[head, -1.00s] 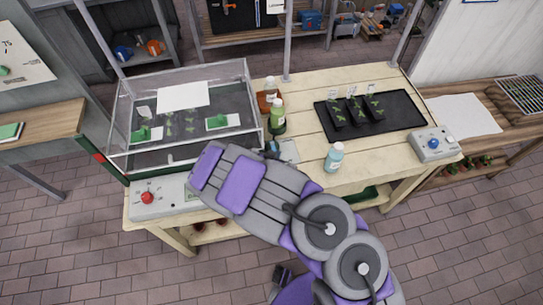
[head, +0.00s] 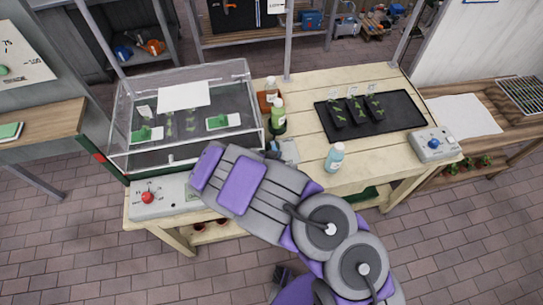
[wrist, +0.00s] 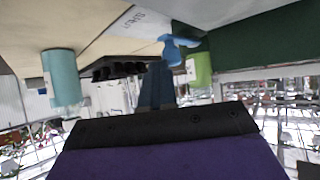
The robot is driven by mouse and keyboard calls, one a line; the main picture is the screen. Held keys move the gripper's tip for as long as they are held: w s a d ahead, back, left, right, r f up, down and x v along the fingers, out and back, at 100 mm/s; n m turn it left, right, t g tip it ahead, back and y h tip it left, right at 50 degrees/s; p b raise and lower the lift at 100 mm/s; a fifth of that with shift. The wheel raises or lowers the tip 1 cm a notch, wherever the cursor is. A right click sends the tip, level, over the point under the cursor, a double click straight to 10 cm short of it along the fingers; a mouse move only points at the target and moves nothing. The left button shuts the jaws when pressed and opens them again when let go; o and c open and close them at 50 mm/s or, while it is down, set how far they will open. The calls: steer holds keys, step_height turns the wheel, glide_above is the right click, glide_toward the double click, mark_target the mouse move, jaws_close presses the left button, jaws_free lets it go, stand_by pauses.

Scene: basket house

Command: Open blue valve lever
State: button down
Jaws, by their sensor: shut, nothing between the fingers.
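A small blue lever (wrist: 172,50) shows in the wrist view, beside a green bottle. In the head view a small blue part (head: 272,146), which looks like the same lever, sits beside a grey plate (head: 288,151) on the workbench, just past the end of my arm. My gripper (wrist: 155,85) is shut and empty in the wrist view, its dark fingers close to the lever. I cannot tell if they touch it. In the head view my own arm hides the gripper.
A green bottle (head: 278,117) and a light-blue bottle (head: 334,158) stand on the workbench (head: 300,95) near the lever. A clear case (head: 185,140) is at left, a red-knob box (head: 160,198) at front left. A black plant tray (head: 398,110) and blue-knob box (head: 433,145) are at right.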

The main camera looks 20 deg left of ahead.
steer(key=shift+a, duration=0.3)
